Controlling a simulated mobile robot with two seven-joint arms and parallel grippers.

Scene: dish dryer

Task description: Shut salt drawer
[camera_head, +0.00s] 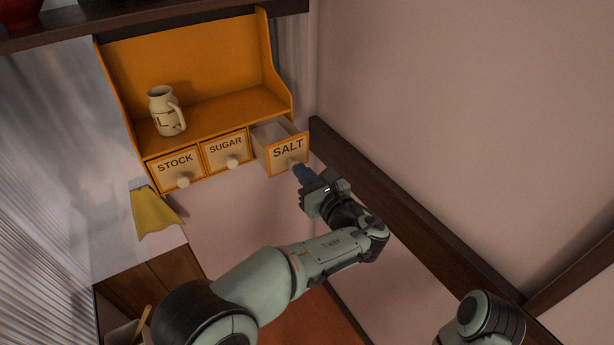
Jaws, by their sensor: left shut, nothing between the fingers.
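The salt drawer (288,153) is the rightmost of three labelled drawers in an orange wall shelf (190,60). It is pulled out, and its open inside shows behind the front. Its round knob is at the lower right of the front. My left gripper (301,173) is shut and empty, with its fingertips just below the salt drawer's front near the knob. I cannot tell whether they touch it. Part of my right arm (485,318) shows at the lower right; its gripper is out of view.
The stock drawer (174,169) and sugar drawer (225,151) are shut. A cream jug (162,112) stands on the shelf above them. A yellow cloth (155,208) hangs below at the left. A dark wooden beam (400,215) runs along the wall close to my left gripper's right.

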